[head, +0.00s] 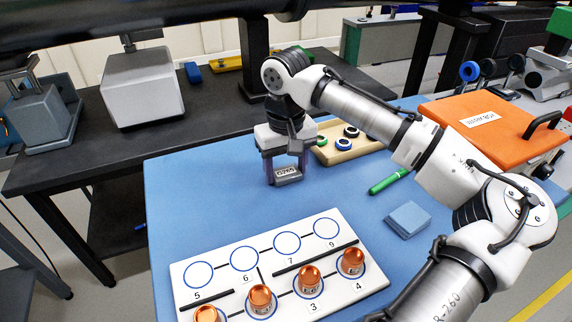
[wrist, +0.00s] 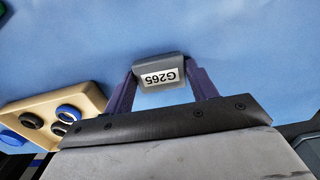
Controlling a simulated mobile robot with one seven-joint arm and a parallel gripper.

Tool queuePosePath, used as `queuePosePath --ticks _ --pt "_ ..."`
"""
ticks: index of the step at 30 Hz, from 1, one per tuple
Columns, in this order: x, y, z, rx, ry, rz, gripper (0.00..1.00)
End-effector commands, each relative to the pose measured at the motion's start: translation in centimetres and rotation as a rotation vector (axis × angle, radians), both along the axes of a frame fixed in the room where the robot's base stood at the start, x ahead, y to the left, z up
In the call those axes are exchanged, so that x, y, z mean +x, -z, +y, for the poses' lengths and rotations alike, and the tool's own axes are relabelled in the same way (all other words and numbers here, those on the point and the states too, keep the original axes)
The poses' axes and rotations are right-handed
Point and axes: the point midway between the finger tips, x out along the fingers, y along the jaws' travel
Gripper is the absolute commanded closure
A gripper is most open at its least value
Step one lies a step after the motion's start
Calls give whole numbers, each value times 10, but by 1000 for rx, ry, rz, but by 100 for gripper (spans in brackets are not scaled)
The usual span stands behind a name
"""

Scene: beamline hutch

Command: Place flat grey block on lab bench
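The flat grey block (head: 289,177) carries a white label reading G265. My gripper (head: 286,168) is shut on it, with a purple finger at each side, over the blue top of the lab bench (head: 200,200). In the wrist view, the block (wrist: 158,66) sits between the fingertips with its label facing the camera, and blue surface fills the area beyond it. I cannot tell whether the block touches the bench top or is slightly above it.
A white numbered board (head: 225,284) with several copper pieces lies in front. A beige tray (head: 370,148) with dark rings stands right behind the gripper. A green marker (head: 389,182), a blue square block (head: 408,219) and an orange case (head: 480,125) lie right. The blue surface to the left is clear.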

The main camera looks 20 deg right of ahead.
Motion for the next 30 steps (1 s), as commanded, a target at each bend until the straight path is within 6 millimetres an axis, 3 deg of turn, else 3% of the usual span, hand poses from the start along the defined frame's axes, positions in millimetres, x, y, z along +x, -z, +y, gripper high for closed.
queuePosePath --ticks 4,16,30 --pt "0 0 0 0 0 0 24" --pt "0 -9 0 0 0 -1 24" --pt "0 -102 0 1 -1 -1 24"
